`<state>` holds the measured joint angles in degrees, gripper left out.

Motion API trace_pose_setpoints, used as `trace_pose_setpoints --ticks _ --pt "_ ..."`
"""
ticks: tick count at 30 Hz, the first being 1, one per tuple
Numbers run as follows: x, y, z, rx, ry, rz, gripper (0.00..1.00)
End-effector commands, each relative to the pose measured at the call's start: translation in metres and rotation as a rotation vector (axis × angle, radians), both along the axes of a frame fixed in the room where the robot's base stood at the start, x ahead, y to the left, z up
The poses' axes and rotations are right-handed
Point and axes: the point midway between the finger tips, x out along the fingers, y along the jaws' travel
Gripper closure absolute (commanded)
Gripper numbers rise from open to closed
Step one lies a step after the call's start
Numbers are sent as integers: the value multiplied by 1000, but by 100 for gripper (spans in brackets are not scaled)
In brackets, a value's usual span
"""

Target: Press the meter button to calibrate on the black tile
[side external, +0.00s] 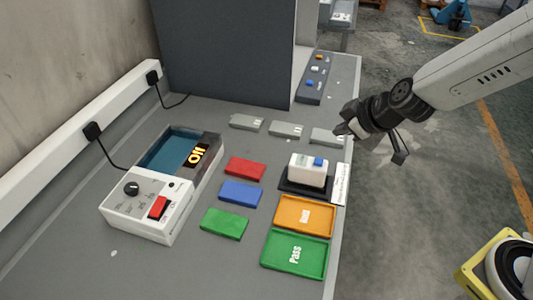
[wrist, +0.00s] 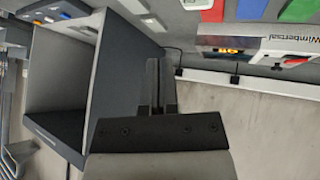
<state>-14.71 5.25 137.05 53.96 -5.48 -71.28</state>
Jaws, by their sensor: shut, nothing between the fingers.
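The meter (side external: 306,172) is a small white block with a blue button (side external: 318,161) on top, in the side external view. It sits upright on a flat black tile (side external: 292,187) near the right edge of the bench. My gripper (side external: 345,130) is at the upper right, above and behind the meter and clear of it, pointing roughly left towards the wall. In the wrist view its fingers (wrist: 161,86) are together with nothing between them. The meter and tile cannot be made out in the wrist view.
Red (side external: 245,168), blue (side external: 240,193) and green (side external: 224,223) plates lie left of the meter. An orange tray (side external: 304,201) and a green "Pass" tray (side external: 270,256) are in front. A white device (side external: 150,208) displays "Off". A tall grey cabinet (side external: 228,50) stands behind.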

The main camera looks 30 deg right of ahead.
Motion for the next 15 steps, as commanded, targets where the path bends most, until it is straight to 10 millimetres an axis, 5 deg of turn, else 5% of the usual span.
trace_pose_setpoints --ticks 15 --pt "20 18 15 -218 -91 75 100"
